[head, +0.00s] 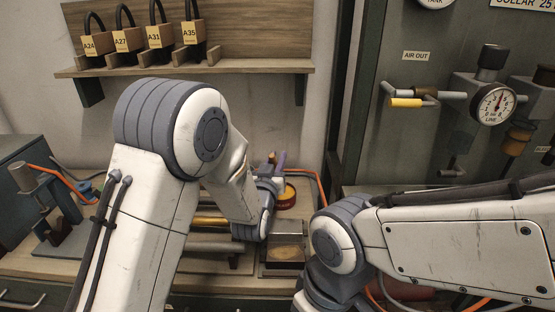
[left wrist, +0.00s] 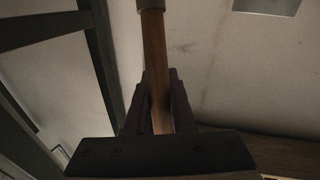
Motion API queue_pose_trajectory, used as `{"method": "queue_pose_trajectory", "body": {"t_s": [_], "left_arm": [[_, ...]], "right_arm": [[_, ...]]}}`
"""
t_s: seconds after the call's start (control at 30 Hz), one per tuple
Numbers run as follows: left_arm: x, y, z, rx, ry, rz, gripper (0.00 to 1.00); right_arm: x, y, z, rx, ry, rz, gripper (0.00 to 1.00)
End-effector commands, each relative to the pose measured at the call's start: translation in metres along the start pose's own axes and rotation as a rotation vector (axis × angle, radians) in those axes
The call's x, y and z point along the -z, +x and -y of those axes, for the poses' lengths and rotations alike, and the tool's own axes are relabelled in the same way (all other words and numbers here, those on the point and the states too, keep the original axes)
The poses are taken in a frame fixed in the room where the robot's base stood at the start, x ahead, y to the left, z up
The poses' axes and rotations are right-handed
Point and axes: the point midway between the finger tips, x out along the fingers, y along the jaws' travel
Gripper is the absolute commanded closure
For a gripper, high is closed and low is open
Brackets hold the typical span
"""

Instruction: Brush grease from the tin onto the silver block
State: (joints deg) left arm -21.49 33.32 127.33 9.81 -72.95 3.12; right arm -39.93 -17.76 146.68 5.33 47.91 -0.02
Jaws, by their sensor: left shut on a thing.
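My left gripper (head: 274,163) is small and partly hidden behind my own arm in the head view. In the left wrist view, its two dark fingers (left wrist: 160,100) are shut on the wooden handle of the brush (left wrist: 154,55). The bristles cannot be made out. A round reddish tin (head: 287,199) stands on the bench just right of and below the gripper in the head view. The silver block (head: 286,250) sits in a dark holder nearer me, clear of the gripper. My right gripper is outside both views.
A wooden shelf (head: 190,67) with several tagged padlocks hangs on the wall. A panel (head: 425,150) with a gauge (head: 495,104) and valves stands at the right. A vise-like fixture (head: 45,205) is at the left. An orange hose (head: 319,185) runs behind the tin.

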Motion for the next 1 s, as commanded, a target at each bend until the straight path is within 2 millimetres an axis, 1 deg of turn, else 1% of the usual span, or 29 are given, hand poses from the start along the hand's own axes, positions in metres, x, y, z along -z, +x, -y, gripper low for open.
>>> {"method": "queue_pose_trajectory", "body": {"t_s": [0.03,0.23,0.37,1.0], "left_arm": [[-0.005,-0.001,0.001,0.001,0.001,0.014,1.00],[-0.006,-0.001,0.001,0.001,0.001,0.015,1.00],[-0.002,-0.001,0.000,0.001,0.001,0.015,1.00],[0.052,0.002,-0.006,0.000,0.000,0.003,1.00]], "right_arm": [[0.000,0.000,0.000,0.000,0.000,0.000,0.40],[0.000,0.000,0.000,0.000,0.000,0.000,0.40],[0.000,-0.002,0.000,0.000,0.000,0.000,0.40],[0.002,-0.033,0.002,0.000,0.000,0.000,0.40]]}}
